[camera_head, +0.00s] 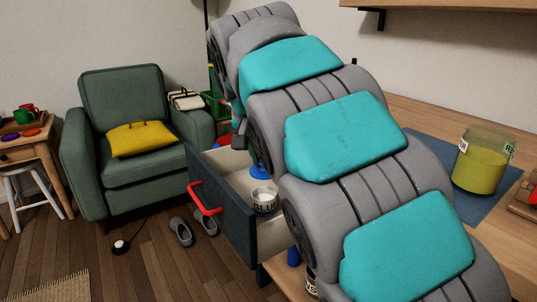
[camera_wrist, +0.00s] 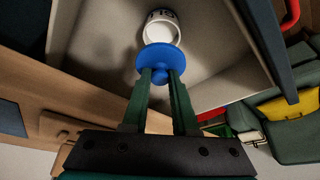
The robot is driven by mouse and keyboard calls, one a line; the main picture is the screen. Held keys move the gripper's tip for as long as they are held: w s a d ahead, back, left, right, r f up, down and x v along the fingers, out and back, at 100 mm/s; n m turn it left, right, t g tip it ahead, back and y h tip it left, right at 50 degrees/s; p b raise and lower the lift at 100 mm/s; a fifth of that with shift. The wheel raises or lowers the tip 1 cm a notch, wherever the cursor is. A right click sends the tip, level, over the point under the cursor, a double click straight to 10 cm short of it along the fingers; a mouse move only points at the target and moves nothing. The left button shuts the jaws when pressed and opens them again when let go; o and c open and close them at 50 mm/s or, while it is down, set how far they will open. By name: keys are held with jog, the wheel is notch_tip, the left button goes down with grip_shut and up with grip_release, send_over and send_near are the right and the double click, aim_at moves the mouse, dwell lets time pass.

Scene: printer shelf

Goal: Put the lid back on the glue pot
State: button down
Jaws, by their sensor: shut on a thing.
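The glue pot (camera_head: 264,201) is a small white, open-topped pot with dark lettering, standing in the open drawer (camera_head: 226,215). The wrist view shows the pot (camera_wrist: 161,29) at the top, its mouth uncovered. The blue lid (camera_wrist: 158,58) is round with a knob, and my gripper (camera_wrist: 161,76) is shut on that knob. In the wrist view the lid overlaps the pot's lower edge; in the head view the lid (camera_head: 259,172) shows just behind and above the pot, apart from it. My arm hides most of the gripper in the head view.
The drawer's walls (camera_wrist: 252,45) surround the pot, and a red handle (camera_head: 206,199) is on its front. A jar of yellow-green stuff (camera_head: 481,162) stands on a blue mat (camera_head: 432,152) on the wooden worktop. A green armchair (camera_head: 125,95) with a yellow cushion stands at left.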

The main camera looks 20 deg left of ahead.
aim_at(261, 173)
jog(key=shift+f+b, duration=1.35)
jog(key=shift+f, duration=1.45)
jog(key=shift+f, duration=0.15)
jog(key=shift+c, duration=0.6)
grip_release()
dwell(0.3)
jog(key=shift+r+p, duration=1.85)
jog(key=shift+r, duration=1.7)
jog(key=shift+c, duration=0.4)
